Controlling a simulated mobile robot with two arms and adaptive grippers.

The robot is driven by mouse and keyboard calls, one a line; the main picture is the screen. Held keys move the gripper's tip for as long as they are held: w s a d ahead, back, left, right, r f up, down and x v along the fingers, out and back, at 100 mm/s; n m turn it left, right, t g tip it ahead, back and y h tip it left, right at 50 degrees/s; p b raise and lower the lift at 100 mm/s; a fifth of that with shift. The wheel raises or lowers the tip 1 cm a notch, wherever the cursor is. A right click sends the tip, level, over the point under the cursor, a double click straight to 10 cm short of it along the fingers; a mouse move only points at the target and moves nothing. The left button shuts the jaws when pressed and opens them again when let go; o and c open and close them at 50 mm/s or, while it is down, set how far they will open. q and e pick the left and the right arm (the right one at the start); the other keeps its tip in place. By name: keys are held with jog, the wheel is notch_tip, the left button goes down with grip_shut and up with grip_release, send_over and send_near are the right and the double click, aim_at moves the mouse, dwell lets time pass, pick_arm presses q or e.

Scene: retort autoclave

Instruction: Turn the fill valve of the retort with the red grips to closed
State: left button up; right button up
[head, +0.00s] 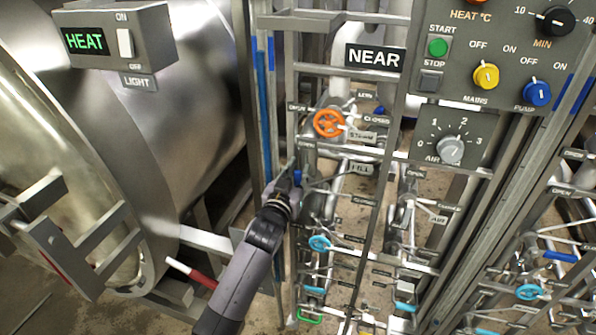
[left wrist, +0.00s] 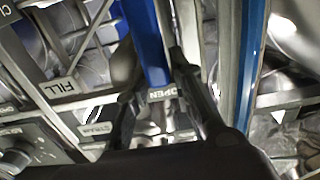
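The fill valve's blue lever (head: 297,178) shows at my left gripper (head: 290,188) in the head view, left of the FILL label (head: 360,169). In the left wrist view the blue lever (left wrist: 151,45) runs down between my two spread fingers (left wrist: 155,72), with an OPEN plate (left wrist: 166,93) at its lower end. I cannot tell whether the fingers touch the lever. The steel retort (head: 190,90) lies at the left, with a red grip (head: 192,273) on a bar low in front of it. The valve body is partly hidden by my gripper. My right gripper is out of view.
An orange STEAM wheel (head: 329,123) sits just above the FILL label. A light blue wheel (head: 320,243) is below. The NEAR sign (head: 375,57) and a control panel (head: 500,50) stand above. Frame rails and pipes crowd the lever closely.

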pick_arm(q)
grip_shut()
dwell(0.3)
dwell(0.3)
